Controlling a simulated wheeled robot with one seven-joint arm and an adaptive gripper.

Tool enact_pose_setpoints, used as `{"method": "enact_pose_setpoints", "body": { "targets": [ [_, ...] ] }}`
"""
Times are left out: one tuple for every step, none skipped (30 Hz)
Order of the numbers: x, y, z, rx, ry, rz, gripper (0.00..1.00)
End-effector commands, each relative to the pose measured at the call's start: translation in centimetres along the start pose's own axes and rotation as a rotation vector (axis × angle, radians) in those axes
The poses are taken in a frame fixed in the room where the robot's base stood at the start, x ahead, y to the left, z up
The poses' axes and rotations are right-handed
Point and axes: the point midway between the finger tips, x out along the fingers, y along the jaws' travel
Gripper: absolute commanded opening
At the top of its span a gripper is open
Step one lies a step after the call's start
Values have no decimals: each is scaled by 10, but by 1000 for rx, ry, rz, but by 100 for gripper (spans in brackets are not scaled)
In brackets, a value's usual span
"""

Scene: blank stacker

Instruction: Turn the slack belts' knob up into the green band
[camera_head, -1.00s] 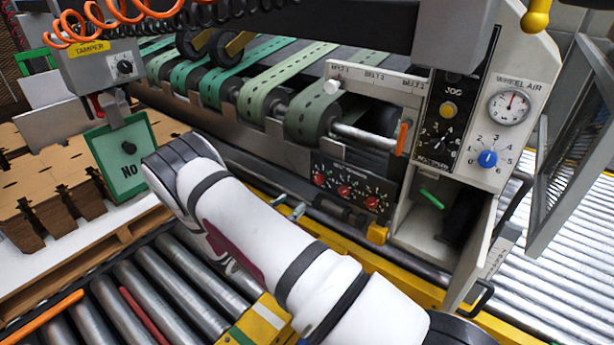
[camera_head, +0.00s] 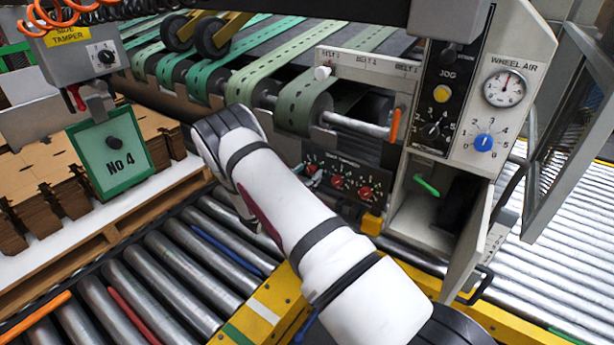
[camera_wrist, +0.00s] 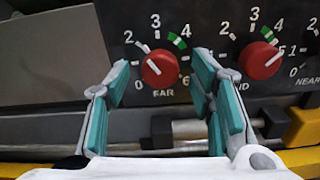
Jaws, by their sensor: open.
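The belt tension panel (camera_head: 345,183) has three red knobs. In the wrist view, the FAR knob (camera_wrist: 159,68) has its white pointer up and left, near the low numbers, short of the green band (camera_wrist: 177,41) by 4. Green belts (camera_head: 300,105) run above the panel.
A blue wheel-air knob (camera_head: 484,142) and gauge (camera_head: 505,88) are on the right-hand cabinet. A yellow block (camera_wrist: 303,127) and metal rod (camera_wrist: 200,128) lie below the knobs. A green No 4 board (camera_head: 110,153) and rollers (camera_head: 170,270) are left.

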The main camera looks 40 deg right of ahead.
Motion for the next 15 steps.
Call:
{"method": "enact_pose_setpoints", "body": {
  "targets": [
    [2, 0, 0, 1, 0, 0, 50],
    [2, 0, 0, 1, 0, 0, 50],
    [3, 0, 0, 1, 0, 0, 50],
    [3, 0, 0, 1, 0, 0, 50],
    [3, 0, 0, 1, 0, 0, 50],
    [3, 0, 0, 1, 0, 0, 50],
    [3, 0, 0, 1, 0, 0, 50],
    [3, 0, 0, 1, 0, 0, 50],
    [3, 0, 0, 1, 0, 0, 50],
    [3, 0, 0, 1, 0, 0, 47],
    [3, 0, 0, 1, 0, 0, 41],
    [3, 0, 0, 1, 0, 0, 32],
    [3, 0, 0, 1, 0, 0, 25],
    [3, 0, 0, 1, 0, 0, 18],
    [3, 0, 0, 1, 0, 0, 9]
  ]
}}
